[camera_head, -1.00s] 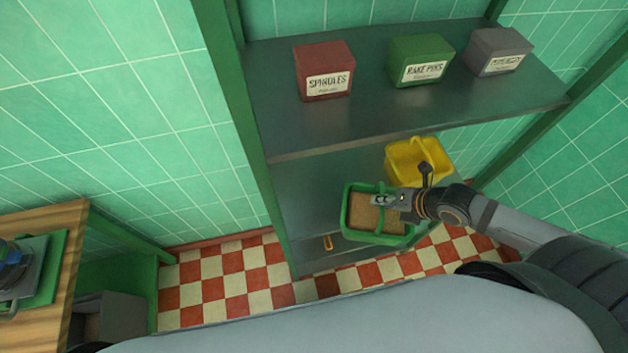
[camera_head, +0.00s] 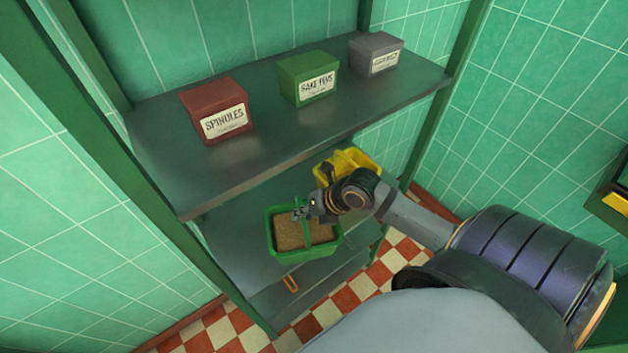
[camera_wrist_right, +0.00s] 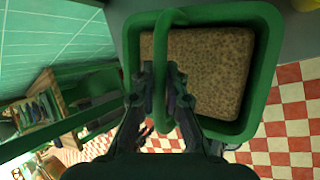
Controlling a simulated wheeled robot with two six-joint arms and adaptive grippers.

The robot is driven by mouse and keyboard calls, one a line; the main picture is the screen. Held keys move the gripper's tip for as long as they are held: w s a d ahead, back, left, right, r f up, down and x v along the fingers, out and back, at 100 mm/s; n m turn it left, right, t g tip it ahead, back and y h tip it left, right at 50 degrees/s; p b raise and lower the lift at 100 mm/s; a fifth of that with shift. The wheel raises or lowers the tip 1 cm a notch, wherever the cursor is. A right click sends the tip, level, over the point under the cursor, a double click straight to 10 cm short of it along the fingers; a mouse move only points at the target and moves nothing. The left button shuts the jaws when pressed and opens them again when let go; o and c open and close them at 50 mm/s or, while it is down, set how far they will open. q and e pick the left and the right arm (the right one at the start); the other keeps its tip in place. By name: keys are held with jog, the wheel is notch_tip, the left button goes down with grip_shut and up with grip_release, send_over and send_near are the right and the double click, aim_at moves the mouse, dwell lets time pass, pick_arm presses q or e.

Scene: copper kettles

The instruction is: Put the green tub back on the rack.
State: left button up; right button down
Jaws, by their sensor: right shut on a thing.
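The green tub (camera_head: 273,244) has an upright handle and a brown, grainy filling. It is at the front of the rack's lower shelf (camera_head: 228,236) in the head view; I cannot tell whether it touches the shelf. My right gripper (camera_head: 299,213) is over the tub, shut on its handle. In the right wrist view the green tub (camera_wrist_right: 262,70) fills the upper middle, and the right gripper's fingers (camera_wrist_right: 160,85) close on the handle from both sides. My left gripper is out of view.
A yellow tub (camera_head: 366,163) stands on the lower shelf, partly behind my right arm. The upper shelf (camera_head: 270,135) holds a red box (camera_head: 214,108), a green box (camera_head: 307,77) and a grey box (camera_head: 375,53). Checkered floor (camera_head: 340,298) lies in front.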

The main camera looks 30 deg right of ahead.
jog(key=p, duration=0.3)
send_over(267, 211)
jog(key=shift+r, duration=0.25)
jog(key=f, duration=0.1)
jog(key=f+p, duration=0.1)
jog(key=f, duration=0.1)
jog(key=shift+w+a+f, duration=0.15)
jog(key=shift+w+f, duration=0.2)
jog(key=shift+f, duration=0.05)
jog(key=c, duration=1.7)
grip_release()
jog(key=shift+s+f, duration=0.15)
jog(key=shift+f, duration=0.05)
jog(key=shift+c, duration=0.2)
jog(key=o, duration=0.3)
jog(key=shift+o, duration=0.2)
jog(key=shift+r, duration=0.15)
